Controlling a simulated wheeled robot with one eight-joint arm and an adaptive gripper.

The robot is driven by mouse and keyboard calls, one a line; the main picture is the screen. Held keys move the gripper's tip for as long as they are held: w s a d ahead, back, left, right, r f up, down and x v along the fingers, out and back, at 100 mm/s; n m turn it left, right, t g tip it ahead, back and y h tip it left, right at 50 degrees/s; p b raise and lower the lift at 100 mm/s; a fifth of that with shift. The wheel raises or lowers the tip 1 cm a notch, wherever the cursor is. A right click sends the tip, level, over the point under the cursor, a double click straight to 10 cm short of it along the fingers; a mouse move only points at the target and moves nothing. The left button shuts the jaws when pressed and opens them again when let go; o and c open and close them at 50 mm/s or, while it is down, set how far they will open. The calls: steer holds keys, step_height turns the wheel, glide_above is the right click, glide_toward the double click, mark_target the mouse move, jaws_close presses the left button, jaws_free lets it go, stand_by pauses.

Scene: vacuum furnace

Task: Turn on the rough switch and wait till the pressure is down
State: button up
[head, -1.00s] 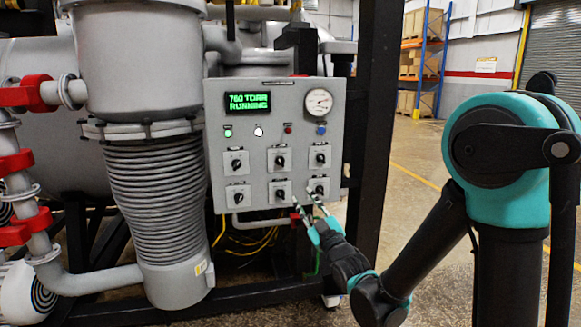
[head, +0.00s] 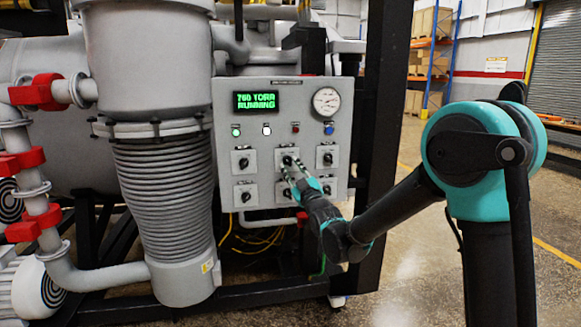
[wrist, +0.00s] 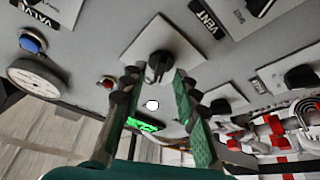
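The grey control panel (head: 222,110) carries two rows of black rotary switches; I cannot read which one is labelled rough. Its display (head: 256,101) reads 760 TORR RUNNING in green. The round gauge (head: 326,101) is at upper right, its reading too small to tell. My gripper (head: 291,170) is at the top-row middle switch (head: 287,160). In the wrist view, which looks upside down, that black knob (wrist: 158,66) lies between the tips of my open fingers (wrist: 156,80), with gaps visible on both sides.
Several other switches sit close by, including one on a plate marked VENT (wrist: 205,18). Indicator lights run above them, with green (head: 236,131) and white (head: 266,129) bright. A ribbed grey column (head: 165,195) stands left; a black frame post (head: 377,110) stands right.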

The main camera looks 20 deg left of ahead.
steer(key=shift+w+a+r, duration=0.2)
steer(key=shift+w+a, duration=0.15)
jaws_close()
steer(key=shift+m, duration=0.3)
steer(key=m+t+h, duration=0.1)
steer(key=m, duration=0.1)
steer(key=m+t+h, duration=0.1)
steer(key=m, duration=0.2)
steer(key=m+t+h, duration=0.1)
steer(key=m, duration=0.2)
steer(key=shift+s+a+f, duration=0.1)
steer(key=shift+s+a, duration=0.05)
steer(key=shift+a, duration=0.05)
steer(key=m+h, duration=0.2)
steer(key=m, duration=0.2)
steer(key=m+t+h, duration=0.1)
steer(key=m+h, duration=0.1)
steer(key=m, duration=0.2)
steer(key=shift+t, duration=0.3)
steer(key=shift+m, duration=0.5)
